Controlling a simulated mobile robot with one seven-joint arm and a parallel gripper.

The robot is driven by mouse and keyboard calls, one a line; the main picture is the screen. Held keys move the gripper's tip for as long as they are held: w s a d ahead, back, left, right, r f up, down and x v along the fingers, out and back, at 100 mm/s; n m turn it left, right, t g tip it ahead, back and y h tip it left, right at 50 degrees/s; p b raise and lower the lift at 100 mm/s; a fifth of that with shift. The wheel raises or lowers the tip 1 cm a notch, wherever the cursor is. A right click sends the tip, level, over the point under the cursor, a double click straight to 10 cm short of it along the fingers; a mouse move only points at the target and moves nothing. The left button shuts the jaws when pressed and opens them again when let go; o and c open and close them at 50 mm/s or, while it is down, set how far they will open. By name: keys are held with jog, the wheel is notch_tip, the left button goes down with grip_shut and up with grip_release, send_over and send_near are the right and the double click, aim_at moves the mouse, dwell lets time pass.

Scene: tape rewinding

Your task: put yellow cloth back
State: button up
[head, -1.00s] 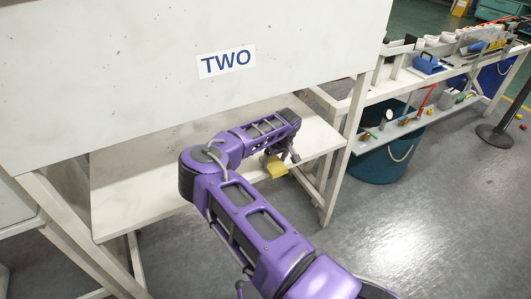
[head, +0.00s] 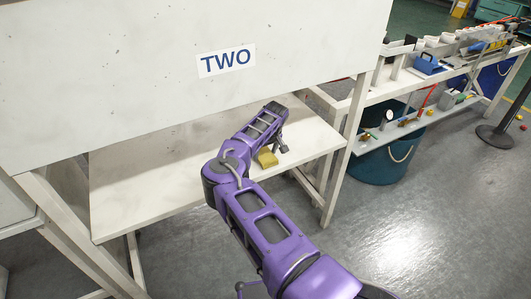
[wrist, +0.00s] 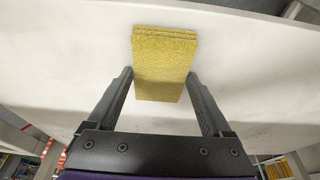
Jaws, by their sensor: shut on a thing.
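The yellow cloth (head: 266,158) is a folded, layered block over the right part of the white tabletop (head: 150,190), below the panel marked TWO. It also shows in the wrist view (wrist: 163,60), with its layered edge at the top. My gripper (head: 278,147) is shut on the cloth, with one dark finger on each side of it in the wrist view (wrist: 159,76). The white surface fills the background there. I cannot tell whether the cloth touches the tabletop or hangs just above it.
The panel with the TWO label (head: 227,60) overhangs the back of the tabletop. The left and middle of the tabletop are clear. On the right stand a blue-green bin (head: 380,165), a rack with tools (head: 430,115) and a black post (head: 495,135).

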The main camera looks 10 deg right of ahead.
jog(key=o, duration=1)
jog(key=shift+s+r, duration=0.1)
jog(key=shift+r, duration=0.4)
jog(key=shift+s+d+r, duration=0.15)
jog(key=shift+s, duration=0.1)
jog(key=s+d, duration=0.1)
jog(key=s, duration=0.2)
jog(key=s+d, duration=0.1)
jog(key=s, duration=0.3)
jog(key=s+d, duration=0.1)
jog(key=s, duration=0.3)
jog(key=shift+d+p, duration=0.35)
jog(key=shift+p, duration=0.05)
